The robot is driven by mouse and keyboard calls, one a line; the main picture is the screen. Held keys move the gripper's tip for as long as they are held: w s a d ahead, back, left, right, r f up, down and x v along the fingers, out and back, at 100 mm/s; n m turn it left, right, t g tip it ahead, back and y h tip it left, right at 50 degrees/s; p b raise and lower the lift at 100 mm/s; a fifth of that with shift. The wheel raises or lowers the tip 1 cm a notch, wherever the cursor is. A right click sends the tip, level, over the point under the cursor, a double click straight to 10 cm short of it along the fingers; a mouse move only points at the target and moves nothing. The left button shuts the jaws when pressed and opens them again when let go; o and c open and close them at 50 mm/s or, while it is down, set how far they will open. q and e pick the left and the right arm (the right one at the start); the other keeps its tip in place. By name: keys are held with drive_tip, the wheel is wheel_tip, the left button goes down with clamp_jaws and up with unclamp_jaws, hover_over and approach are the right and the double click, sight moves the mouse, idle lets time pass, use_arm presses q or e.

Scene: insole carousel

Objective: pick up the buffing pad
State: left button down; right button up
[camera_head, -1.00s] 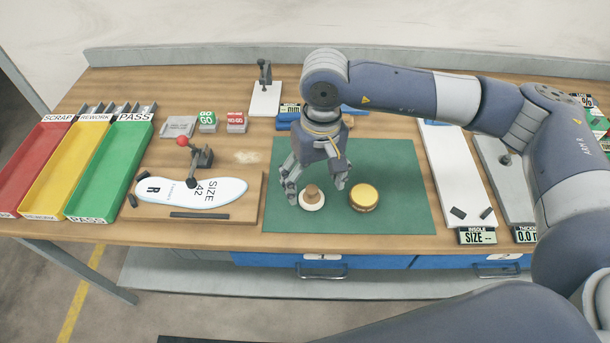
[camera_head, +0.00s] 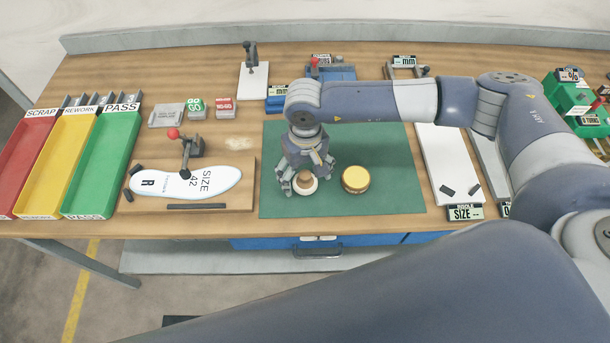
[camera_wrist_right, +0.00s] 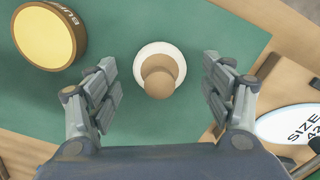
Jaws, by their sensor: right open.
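The buffing pad, a white round pad with a brown wooden knob, lies on the green mat (camera_head: 400,200). In the head view the pad (camera_head: 304,190) is partly covered by my right gripper (camera_head: 304,184). In the right wrist view the pad's knob (camera_wrist_right: 159,76) sits between the two spread fingers of my open right gripper (camera_wrist_right: 160,66). The fingers are on either side of the pad with gaps, not touching it in that view. My left gripper is in neither view.
A round tin with a yellow top (camera_head: 356,178) stands just right of the pad; it also shows in the wrist view (camera_wrist_right: 44,36). A wooden board with a white insole (camera_head: 225,181) lies to the left. The mat's right part is clear.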

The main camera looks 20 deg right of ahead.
drive_tip(key=shift+f, duration=0.75)
drive_tip(key=shift+c, duration=1.3)
drive_tip(key=c, duration=1)
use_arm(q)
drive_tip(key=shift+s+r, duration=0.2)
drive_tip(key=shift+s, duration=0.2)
use_arm(e)
drive_tip(key=shift+o, duration=0.2)
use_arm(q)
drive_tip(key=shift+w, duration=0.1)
